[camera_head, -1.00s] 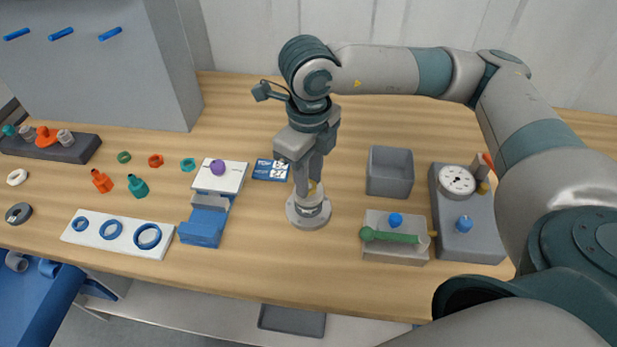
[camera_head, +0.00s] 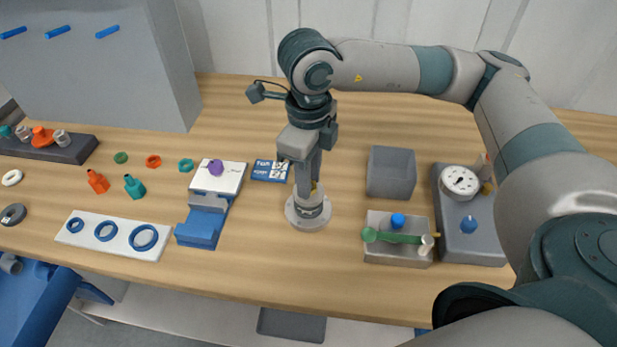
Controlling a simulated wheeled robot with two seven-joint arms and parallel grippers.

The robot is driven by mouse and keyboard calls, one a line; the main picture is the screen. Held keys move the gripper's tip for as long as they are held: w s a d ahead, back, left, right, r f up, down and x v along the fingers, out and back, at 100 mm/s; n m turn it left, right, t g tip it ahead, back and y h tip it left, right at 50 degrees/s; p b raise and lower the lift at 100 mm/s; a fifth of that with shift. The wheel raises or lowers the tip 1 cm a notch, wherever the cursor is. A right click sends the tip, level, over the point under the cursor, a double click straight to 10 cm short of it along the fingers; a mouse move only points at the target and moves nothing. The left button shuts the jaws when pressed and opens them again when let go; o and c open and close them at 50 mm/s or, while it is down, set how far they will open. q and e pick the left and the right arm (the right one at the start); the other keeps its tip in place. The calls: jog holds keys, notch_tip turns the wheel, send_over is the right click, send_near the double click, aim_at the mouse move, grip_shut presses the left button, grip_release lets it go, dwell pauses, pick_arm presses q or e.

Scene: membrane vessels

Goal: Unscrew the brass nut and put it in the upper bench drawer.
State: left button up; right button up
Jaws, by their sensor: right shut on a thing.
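My right gripper (camera_head: 313,190) points down and is shut on the brass nut (camera_head: 317,188) at the top of a round grey-white vessel fitting (camera_head: 308,216). Only a small yellow part of the nut shows between the fingers; the rest is hidden. The fitting stands upright on the bench, on a wide round base. I cannot tell how far the nut is turned on its thread. My left gripper is not in view. No drawer can be made out for sure below the bench's front edge.
Left are a blue-and-white stand (camera_head: 203,226) and a white ring board (camera_head: 113,238). Bare wood (camera_head: 280,270) lies in front of the fitting.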

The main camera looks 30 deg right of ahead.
jog(key=shift+n+b, duration=0.45)
jog(key=shift+n, duration=0.05)
jog(key=shift+n+b, duration=1.1)
jog(key=shift+b, duration=0.05)
jog(key=shift+n+b, duration=0.55)
jog(key=shift+n, duration=0.05)
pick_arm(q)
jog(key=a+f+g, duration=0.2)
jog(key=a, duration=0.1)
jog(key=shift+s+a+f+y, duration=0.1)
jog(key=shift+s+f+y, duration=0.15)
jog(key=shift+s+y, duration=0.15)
pick_arm(e)
jog(key=shift+n, duration=0.3)
jog(key=o, duration=1.2)
jog(key=shift+c, duration=0.2)
jog(key=shift+r, duration=0.1)
